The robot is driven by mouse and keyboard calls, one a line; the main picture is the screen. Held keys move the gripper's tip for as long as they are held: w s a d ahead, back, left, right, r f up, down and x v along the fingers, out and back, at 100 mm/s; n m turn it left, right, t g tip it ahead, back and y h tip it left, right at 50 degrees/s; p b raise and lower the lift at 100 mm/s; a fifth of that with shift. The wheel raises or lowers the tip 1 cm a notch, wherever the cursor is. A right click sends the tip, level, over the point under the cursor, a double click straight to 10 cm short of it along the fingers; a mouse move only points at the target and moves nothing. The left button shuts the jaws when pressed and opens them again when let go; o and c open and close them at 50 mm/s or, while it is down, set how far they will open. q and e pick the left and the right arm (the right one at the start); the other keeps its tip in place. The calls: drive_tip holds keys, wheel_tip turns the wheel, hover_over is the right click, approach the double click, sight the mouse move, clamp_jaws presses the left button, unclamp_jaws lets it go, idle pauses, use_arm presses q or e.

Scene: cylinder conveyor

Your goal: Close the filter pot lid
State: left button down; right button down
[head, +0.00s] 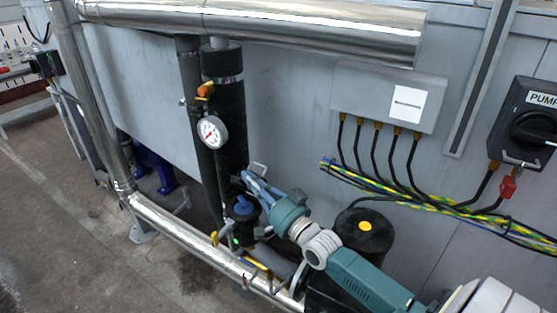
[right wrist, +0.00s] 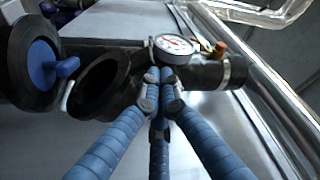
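The filter pot (right wrist: 97,88) is a short black branch on the black pipe, its round mouth open in the right wrist view. Its round black lid with a blue knob (right wrist: 45,65) is swung out to the left, apart from the mouth. In the head view the blue knob (head: 243,205) shows just below the fingers of my right gripper (head: 247,176). In the right wrist view the blue fingers of my right gripper (right wrist: 160,85) come together, right of the pot mouth, with nothing seen between them. Whether they touch the pipe is unclear. My left gripper is out of view.
A pressure gauge (head: 212,132) and an orange-handled valve (head: 205,90) are on the pipe above. A silver pipe (head: 180,227) runs low in front. A black cylinder with a yellow spot (head: 362,228) stands right. Cables (head: 400,190) hang from a grey box (head: 385,95).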

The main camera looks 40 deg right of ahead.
drive_tip(key=s+a+f+n+y+b, duration=0.1)
drive_tip(key=a+f+n+b, duration=0.2)
drive_tip(key=a+f+n, duration=0.1)
drive_tip(key=shift+s+a+t+y, duration=0.15)
drive_tip(key=shift+s+t+y, duration=0.15)
drive_tip(key=shift+s+t, duration=0.1)
drive_tip(key=shift+f, duration=0.1)
idle(0.4)
drive_tip(key=s+d, duration=0.2)
drive_tip(key=s, duration=1.1)
drive_tip(key=shift+d, duration=0.2)
drive_tip(key=shift+f, duration=0.1)
